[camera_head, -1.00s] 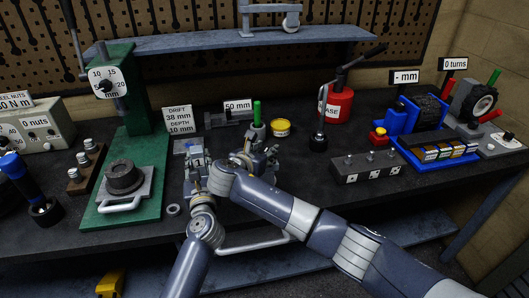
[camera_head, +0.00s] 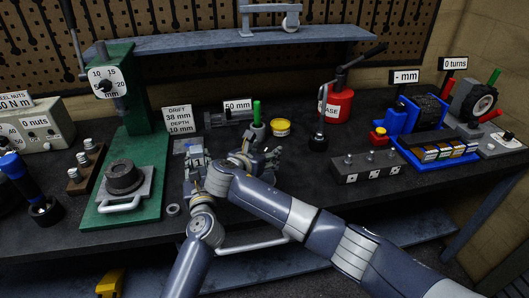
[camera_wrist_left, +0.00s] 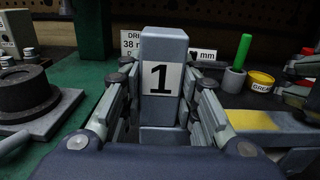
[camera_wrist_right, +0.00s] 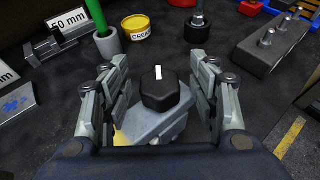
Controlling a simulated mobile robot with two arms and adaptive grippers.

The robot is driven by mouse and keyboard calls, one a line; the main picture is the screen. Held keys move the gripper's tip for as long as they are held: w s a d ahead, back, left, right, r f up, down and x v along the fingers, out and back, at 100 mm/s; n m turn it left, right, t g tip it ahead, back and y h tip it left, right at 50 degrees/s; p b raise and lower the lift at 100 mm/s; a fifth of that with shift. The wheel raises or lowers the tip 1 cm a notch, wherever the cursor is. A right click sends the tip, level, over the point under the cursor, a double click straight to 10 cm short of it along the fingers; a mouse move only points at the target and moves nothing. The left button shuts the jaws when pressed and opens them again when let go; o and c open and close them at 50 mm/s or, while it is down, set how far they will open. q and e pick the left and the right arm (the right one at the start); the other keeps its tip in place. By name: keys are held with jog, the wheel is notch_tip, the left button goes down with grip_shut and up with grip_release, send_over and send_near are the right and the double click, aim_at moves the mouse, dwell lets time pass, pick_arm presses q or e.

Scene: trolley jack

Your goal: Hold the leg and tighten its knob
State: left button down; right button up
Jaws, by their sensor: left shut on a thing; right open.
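The leg (camera_wrist_left: 162,45) is a grey upright block with a white label marked 1. My left gripper (camera_head: 196,163) is shut on it, with a finger on each side in the left wrist view (camera_wrist_left: 160,98). The knob (camera_wrist_right: 160,92) is black and faceted with a white mark on top, and it sits on a grey block (camera_wrist_right: 150,125). My right gripper (camera_head: 268,158) is open, with its fingers on either side of the knob and visible gaps in the right wrist view (camera_wrist_right: 160,100). The right gripper hides the knob in the head view.
A green rod (camera_wrist_right: 103,20) and a yellow grease tin (camera_wrist_right: 138,27) stand just beyond the knob. A green press (camera_head: 120,130) stands to the left. A metal block with several studs (camera_head: 366,167) is at the right. Dark bench top between is clear.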

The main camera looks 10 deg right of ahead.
jog(key=v, duration=1.1)
jog(key=shift+s+r, duration=0.15)
jog(key=shift+s, duration=0.1)
jog(key=shift+a, duration=0.15)
jog(key=w+d+r+n+t+y, duration=0.2)
jog(key=w+r+n+t+y, duration=0.1)
jog(key=w+n+y, duration=0.35)
jog(key=w+d+r+n+t+y, duration=0.2)
jog(key=w+r+n+t+y, duration=0.1)
jog(key=w+n+y, duration=0.4)
jog(key=s+d+f+n+g+y, duration=0.5)
jog(key=s+d+f+g+y, duration=0.1)
jog(key=s+d+g, duration=0.45)
jog(key=shift+t+h, duration=0.25)
jog(key=shift+t, duration=0.1)
jog(key=x, duration=1.1)
jog(key=shift+w+d+f, duration=0.15)
jog(key=shift+w+f, duration=0.05)
jog(key=shift+w, duration=0.15)
jog(key=shift+c, duration=0.2)
